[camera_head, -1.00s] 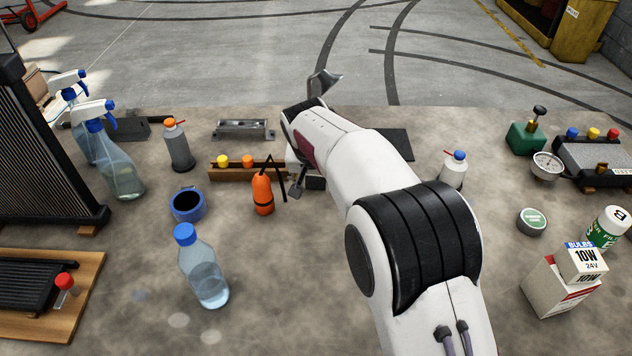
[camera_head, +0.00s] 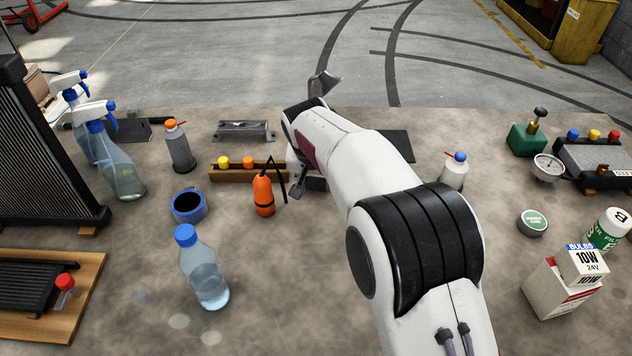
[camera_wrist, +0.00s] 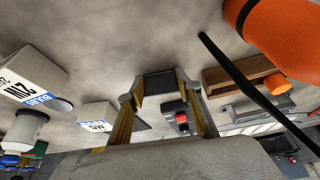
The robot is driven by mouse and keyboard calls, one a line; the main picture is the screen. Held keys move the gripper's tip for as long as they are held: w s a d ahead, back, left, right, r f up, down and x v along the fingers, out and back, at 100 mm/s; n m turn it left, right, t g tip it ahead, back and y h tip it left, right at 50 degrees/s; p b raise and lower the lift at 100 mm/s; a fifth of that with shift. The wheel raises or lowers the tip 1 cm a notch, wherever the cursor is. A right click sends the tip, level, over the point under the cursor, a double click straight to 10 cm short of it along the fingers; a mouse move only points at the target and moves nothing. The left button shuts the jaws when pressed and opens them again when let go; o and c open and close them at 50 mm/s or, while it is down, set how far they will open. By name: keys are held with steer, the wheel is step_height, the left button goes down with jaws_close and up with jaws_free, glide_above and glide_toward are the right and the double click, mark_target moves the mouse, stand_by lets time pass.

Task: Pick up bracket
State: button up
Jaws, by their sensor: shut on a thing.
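My gripper (camera_wrist: 160,92) points at the bench, its two yellowish fingers apart with a dark, flat-faced piece (camera_wrist: 158,83) between their tips. The piece spans the gap, and its far side is hidden; I cannot tell for certain whether it is the bracket. In the head view my white arm hides most of the gripper. A grey metal channel-shaped piece (camera_head: 244,131) lies at the back of the bench, behind a wooden rail (camera_head: 238,174) with yellow and orange caps.
An orange bottle (camera_head: 263,195) with a black tube stands close to the gripper, large in the wrist view (camera_wrist: 275,35). A blue ring (camera_head: 188,205) and water bottle (camera_head: 204,268) stand left. Boxes (camera_head: 553,290) stand right.

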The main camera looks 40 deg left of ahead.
steer(key=shift+r, duration=1.5)
steer(key=shift+s+r, duration=0.1)
steer(key=shift+r, duration=0.05)
steer(key=shift+s+d, duration=1.85)
steer(key=shift+s, duration=0.5)
steer(key=shift+s+d, duration=1.8)
steer(key=shift+s, duration=0.6)
steer(key=shift+s+d, duration=1.85)
steer(key=shift+s, duration=0.5)
